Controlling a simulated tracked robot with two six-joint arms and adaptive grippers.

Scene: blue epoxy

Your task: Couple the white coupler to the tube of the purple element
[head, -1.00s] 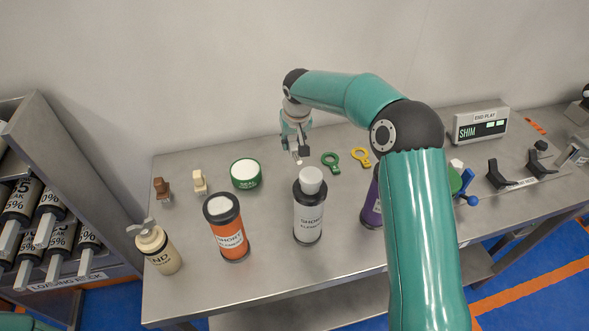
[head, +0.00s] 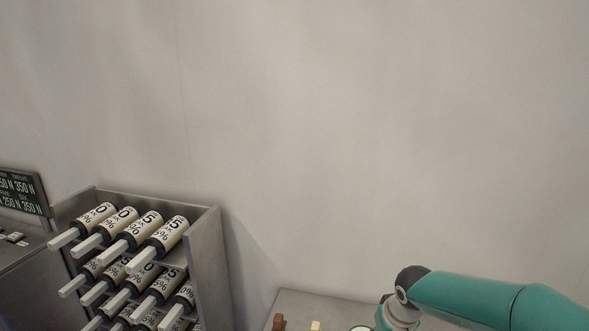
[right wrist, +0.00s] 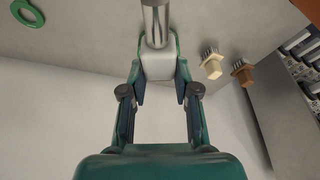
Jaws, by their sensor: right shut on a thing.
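My right gripper (right wrist: 159,75) is shut on the white coupler (right wrist: 158,66) in the right wrist view. The coupler is a pale block between the fingertips, with a shiny metal cylinder (right wrist: 155,22) extending from it toward the top of the picture. In the head view, only part of my right arm shows at the lower right; its fingertips are below the frame. The purple element and its tube are in neither current view. My left gripper is not in view.
The right wrist view shows a brown brush-like piece (right wrist: 242,72), a cream one (right wrist: 211,65), a green ring (right wrist: 27,12) and a green round container (right wrist: 140,48) behind the coupler. A rack of labelled cylinders (head: 205,240) stands left of the bench (head: 300,302) in the head view.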

